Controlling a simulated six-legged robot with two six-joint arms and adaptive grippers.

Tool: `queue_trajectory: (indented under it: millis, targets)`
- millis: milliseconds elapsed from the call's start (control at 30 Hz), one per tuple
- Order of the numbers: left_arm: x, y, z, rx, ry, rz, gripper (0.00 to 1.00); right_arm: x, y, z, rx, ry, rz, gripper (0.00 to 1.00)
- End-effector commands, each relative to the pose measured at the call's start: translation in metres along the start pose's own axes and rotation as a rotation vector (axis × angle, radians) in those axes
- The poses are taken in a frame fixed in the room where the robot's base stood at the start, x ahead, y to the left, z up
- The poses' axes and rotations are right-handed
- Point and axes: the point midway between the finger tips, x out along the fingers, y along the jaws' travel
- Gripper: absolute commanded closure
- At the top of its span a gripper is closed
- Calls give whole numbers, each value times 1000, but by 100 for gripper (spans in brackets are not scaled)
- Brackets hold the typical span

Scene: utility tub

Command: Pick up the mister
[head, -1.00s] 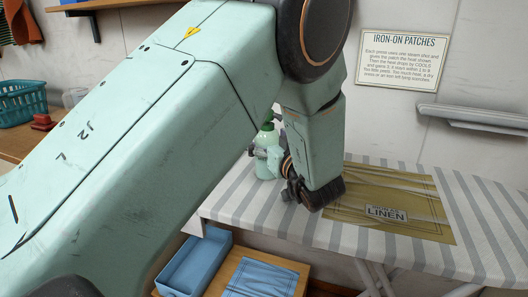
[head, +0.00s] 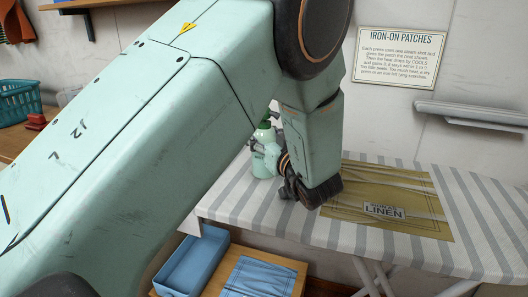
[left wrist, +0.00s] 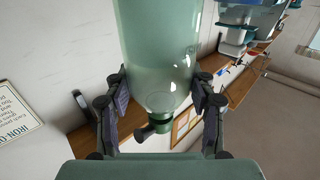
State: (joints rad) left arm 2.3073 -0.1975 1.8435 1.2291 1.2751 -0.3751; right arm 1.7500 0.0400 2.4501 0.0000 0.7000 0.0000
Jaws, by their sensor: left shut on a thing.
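The mister (head: 262,166) is a pale green translucent bottle with a green top, at the back left end of the striped ironing board in the head view. My left gripper (head: 264,156) is at the bottle, partly hidden behind my own forearm. In the left wrist view my left gripper (left wrist: 161,97) has one finger on each side of the mister (left wrist: 160,50) and is shut on it. The mister's green neck and dark nozzle show between the fingers there. I cannot tell whether its base touches the board. My right gripper is not in view.
The ironing board (head: 270,212) holds an olive linen cloth (head: 385,205) right of my gripper. A blue bin (head: 193,262) and folded blue cloth (head: 260,278) lie lower down. A teal basket (head: 18,103) stands at far left. A sign (head: 400,55) and wall shelf (head: 470,115) are behind.

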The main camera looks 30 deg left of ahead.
Motion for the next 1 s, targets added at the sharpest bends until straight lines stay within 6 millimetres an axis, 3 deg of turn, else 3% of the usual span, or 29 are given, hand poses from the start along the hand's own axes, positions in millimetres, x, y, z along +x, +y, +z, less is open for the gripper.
queue_trajectory:
  millis: [167, 467, 800, 1000]
  targets:
    - [1, 0, -1, -2, 2, 0, 86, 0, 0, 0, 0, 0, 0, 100]
    - [1, 0, -8, -3, 4, 0, 86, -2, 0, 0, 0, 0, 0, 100]
    - [1, 0, -72, -6, 5, 0, 86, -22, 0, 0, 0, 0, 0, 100]
    - [1, 0, -96, -3, 4, 0, 86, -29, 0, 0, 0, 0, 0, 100]
